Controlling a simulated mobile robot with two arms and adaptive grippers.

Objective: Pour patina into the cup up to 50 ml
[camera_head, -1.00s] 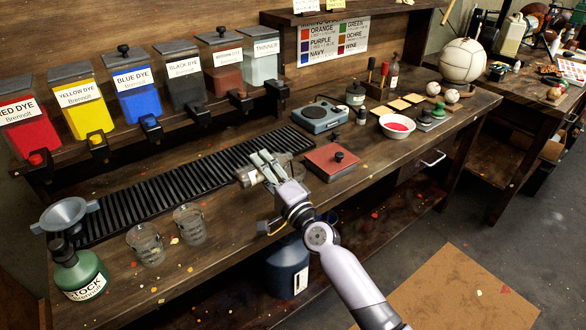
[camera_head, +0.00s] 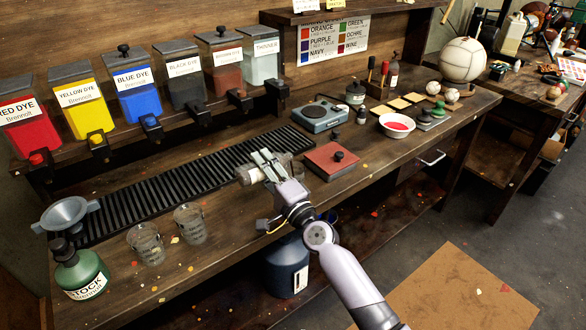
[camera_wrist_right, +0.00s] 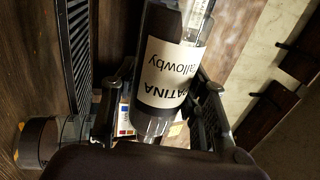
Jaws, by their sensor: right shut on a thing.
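My right gripper (camera_head: 268,164) is shut on the patina bottle (camera_head: 248,176), which it holds tilted well over, near the front of the black drip grate. In the right wrist view the bottle (camera_wrist_right: 165,75) sits between the two fingers, and its white label reads PATINA upside down. Two clear glass cups with markings stand on the bench at the left, one cup (camera_head: 146,244) nearer the front and the other cup (camera_head: 190,224) to its right. They are apart from the gripper. I cannot make out any stream from the bottle. My left gripper is not in view.
The drip grate (camera_head: 160,196) runs along the bench. A red square block (camera_head: 330,160) lies right of the gripper. Dye containers line the shelf behind.

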